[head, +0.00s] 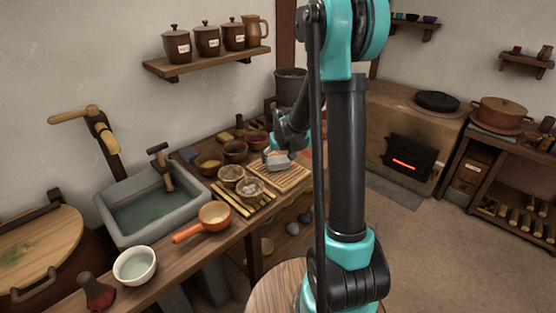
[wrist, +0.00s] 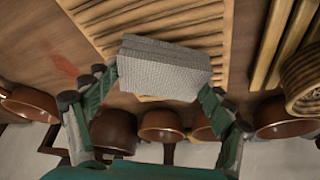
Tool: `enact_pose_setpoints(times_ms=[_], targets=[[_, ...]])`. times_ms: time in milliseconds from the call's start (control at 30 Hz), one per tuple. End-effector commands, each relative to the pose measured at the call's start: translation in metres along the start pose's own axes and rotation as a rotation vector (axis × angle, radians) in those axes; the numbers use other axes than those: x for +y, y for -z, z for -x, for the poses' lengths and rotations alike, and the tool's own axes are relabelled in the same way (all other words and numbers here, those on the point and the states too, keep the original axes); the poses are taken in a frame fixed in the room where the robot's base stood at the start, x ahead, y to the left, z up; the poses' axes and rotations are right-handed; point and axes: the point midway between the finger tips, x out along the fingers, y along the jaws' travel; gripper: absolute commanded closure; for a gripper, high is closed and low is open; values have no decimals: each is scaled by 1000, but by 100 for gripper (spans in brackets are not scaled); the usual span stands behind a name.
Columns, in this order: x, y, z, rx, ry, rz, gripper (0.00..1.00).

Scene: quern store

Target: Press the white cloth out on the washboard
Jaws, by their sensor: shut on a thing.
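The white cloth (wrist: 165,68) is a thick folded block with a woven surface, looking greyish in the wrist view. My gripper (wrist: 160,88) is shut on it, one finger at each end. In the head view the cloth (head: 278,160) shows small and pale under my gripper (head: 281,149). The washboard (head: 292,177) is a pale ribbed wooden board lying flat on the bench. Its ribs (wrist: 105,20) also show in the wrist view, behind the cloth. The cloth overlaps one edge of the board in the picture; I cannot tell whether it touches it.
Several brown bowls (head: 235,151) stand close behind the gripper. A stone sink (head: 158,222), an orange-handled pan (head: 214,215) and a white bowl (head: 134,265) are further left.

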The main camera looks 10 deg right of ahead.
Motion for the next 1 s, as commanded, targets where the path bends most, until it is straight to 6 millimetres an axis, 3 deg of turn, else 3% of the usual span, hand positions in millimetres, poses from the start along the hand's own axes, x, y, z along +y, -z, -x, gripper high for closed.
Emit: enact_pose_setpoints(times_ms=[1000], targets=[[0, -3, -8, 0, 0, 0, 64]])
